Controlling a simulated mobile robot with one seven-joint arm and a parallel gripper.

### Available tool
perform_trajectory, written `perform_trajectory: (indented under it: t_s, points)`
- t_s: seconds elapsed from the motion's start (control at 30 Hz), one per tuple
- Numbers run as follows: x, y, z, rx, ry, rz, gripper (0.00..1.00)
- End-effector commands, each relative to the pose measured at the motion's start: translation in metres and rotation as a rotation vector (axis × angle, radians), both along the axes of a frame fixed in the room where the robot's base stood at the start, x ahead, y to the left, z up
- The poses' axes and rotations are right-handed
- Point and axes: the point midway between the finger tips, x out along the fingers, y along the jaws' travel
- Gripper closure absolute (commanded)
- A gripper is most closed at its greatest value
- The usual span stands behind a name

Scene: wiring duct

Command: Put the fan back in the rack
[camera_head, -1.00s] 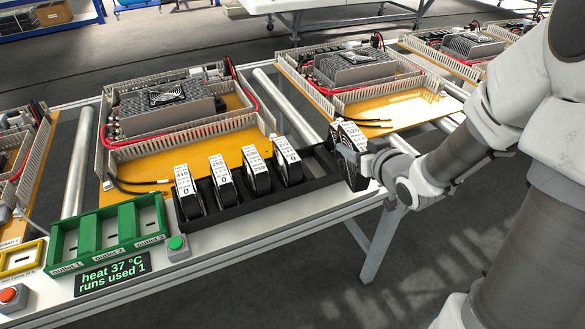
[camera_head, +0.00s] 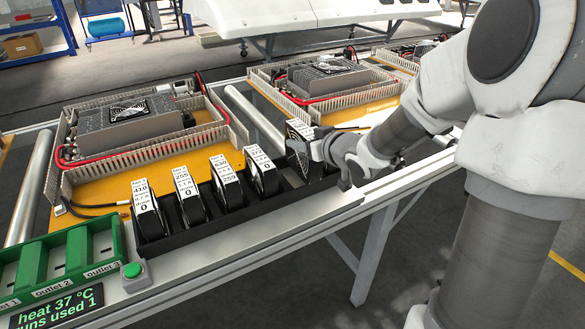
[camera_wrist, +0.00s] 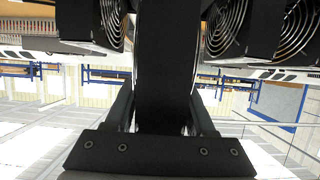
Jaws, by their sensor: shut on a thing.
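The held fan (camera_head: 298,152) is a dark, flat fan with a white label on its top edge. My gripper (camera_head: 318,148) is shut on it from the right, at the right end of the black rack (camera_head: 247,228). The fan stands roughly upright; whether its lower edge sits in a slot is hard to tell. In the wrist view, a dark slab (camera_wrist: 165,65) fills the space between my fingers, with fan grilles (camera_wrist: 228,25) on both sides.
A green outlet tray (camera_head: 65,258), a green button (camera_head: 132,271) and a display (camera_head: 60,308) are at the left front. Behind the rack are orange boards with grey duct walls (camera_head: 150,140). A metal roller (camera_head: 255,118) lies between boards.

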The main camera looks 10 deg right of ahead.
Motion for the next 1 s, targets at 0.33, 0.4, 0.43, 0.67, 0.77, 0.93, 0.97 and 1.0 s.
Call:
perform_trajectory:
  t_s: [0.33,0.4,0.43,0.67,0.77,0.93,0.97,1.0]
  points:
    - [0.038,0.02,-0.025,0.0,-0.002,0.0,1.0]
    - [0.038,0.02,-0.025,0.0,-0.002,0.0,1.0]
    - [0.038,0.02,-0.027,0.0,-0.002,0.0,1.0]
    - [0.038,0.02,-0.059,0.002,-0.001,0.001,1.0]
    - [0.038,0.02,-0.066,0.0,-0.002,0.0,1.0]
    - [0.038,0.02,-0.064,0.0,-0.003,0.0,1.0]
    - [0.038,0.02,-0.064,0.0,-0.003,0.0,1.0]
    - [0.038,0.02,-0.064,0.0,-0.003,0.0,1.0]
